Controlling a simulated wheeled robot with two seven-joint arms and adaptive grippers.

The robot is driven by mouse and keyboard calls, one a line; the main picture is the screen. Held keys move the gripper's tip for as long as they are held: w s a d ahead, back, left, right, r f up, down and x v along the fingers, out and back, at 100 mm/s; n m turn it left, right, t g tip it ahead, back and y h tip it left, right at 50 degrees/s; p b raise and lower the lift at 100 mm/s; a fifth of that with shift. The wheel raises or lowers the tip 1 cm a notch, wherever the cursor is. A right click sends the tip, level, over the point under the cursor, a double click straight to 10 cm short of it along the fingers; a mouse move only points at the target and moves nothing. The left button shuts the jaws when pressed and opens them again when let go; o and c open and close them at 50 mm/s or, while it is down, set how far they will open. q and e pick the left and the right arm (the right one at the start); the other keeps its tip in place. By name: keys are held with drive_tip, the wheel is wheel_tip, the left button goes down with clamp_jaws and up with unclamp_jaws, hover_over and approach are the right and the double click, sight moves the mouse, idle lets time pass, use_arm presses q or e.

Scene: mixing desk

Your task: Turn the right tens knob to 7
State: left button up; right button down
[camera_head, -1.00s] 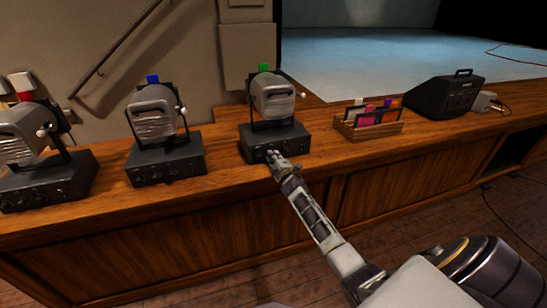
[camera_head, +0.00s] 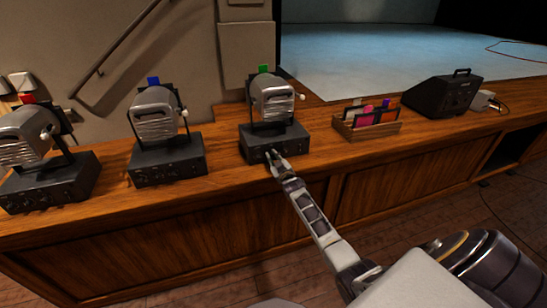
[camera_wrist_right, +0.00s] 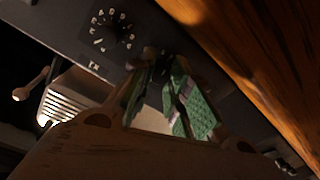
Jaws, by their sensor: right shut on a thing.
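The unit with the green tag (camera_head: 264,69) has a dark base (camera_head: 290,138) with knobs on its front face. My right gripper (camera_head: 273,157) is at that front face, its fingers shut on a small control knob that they mostly hide. In the right wrist view, the green-padded fingers of the right gripper (camera_wrist_right: 165,74) close around a dark knob on the panel. A dial with white marks (camera_wrist_right: 112,32) is beside them, apart from the fingers, with a small label below it. The held knob's setting cannot be read. My left gripper is out of view.
Two similar units stand to the left, one with a blue tag (camera_head: 153,80) and one at the far left (camera_head: 50,180). A wooden box of coloured cards (camera_head: 367,128) and a black speaker-like box (camera_head: 443,96) are to the right. Bare wooden desktop (camera_head: 222,150) lies between units.

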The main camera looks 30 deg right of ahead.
drive_tip(key=shift+m, duration=1.4)
drive_tip(key=m, duration=0.2)
drive_tip(key=shift+m+p, duration=0.3)
drive_tip(key=shift+p, duration=0.05)
drive_tip(key=shift+m, duration=1)
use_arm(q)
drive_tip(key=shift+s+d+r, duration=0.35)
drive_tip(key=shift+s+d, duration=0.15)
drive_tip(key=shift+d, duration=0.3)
use_arm(e)
drive_tip(key=shift+m, duration=0.4)
